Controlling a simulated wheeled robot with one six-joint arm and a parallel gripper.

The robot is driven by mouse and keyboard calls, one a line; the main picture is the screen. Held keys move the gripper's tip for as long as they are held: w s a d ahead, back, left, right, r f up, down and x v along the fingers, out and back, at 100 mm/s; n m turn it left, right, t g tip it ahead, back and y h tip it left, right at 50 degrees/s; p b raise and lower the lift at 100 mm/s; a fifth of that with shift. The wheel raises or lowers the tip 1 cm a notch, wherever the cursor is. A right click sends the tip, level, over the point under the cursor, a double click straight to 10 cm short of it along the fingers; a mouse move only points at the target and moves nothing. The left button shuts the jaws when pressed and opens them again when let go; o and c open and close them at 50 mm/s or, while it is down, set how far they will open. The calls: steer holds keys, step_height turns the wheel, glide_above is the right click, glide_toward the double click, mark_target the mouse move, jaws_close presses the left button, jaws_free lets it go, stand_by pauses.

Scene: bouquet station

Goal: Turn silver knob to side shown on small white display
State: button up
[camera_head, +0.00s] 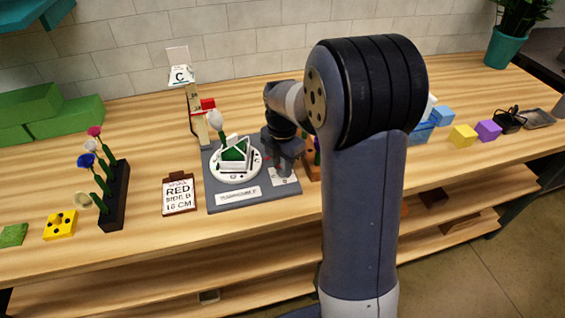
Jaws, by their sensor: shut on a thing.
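My gripper (284,160) points down over the right side of the grey turntable base (215,175) and is shut. The silver knob is hidden; the jaws are closed where it appears to be. A round white turntable (235,174) with dark marks carries a green block in a white frame (235,152). A small white display (181,76) reading "C" stands at the back, above a wooden post. A white label (287,178) with small print lies on the base beside the gripper.
A card (179,194) reads "RED SIDE B 16 CM". A dark rack (115,195) holds several flowers at left. Green blocks (40,108) sit at the far left, a yellow block (463,135) at right. My arm hides the table's middle.

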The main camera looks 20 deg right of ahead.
mark_target(282, 166)
steer(key=shift+n, duration=1.3)
steer(key=o, duration=1)
steer(key=shift+c, duration=0.2)
steer(key=shift+r, duration=0.1)
step_height(282, 166, up, 11)
steer(key=shift+f, duration=0.2)
step_height(282, 166, down, 11)
steer(key=shift+r, duration=0.1)
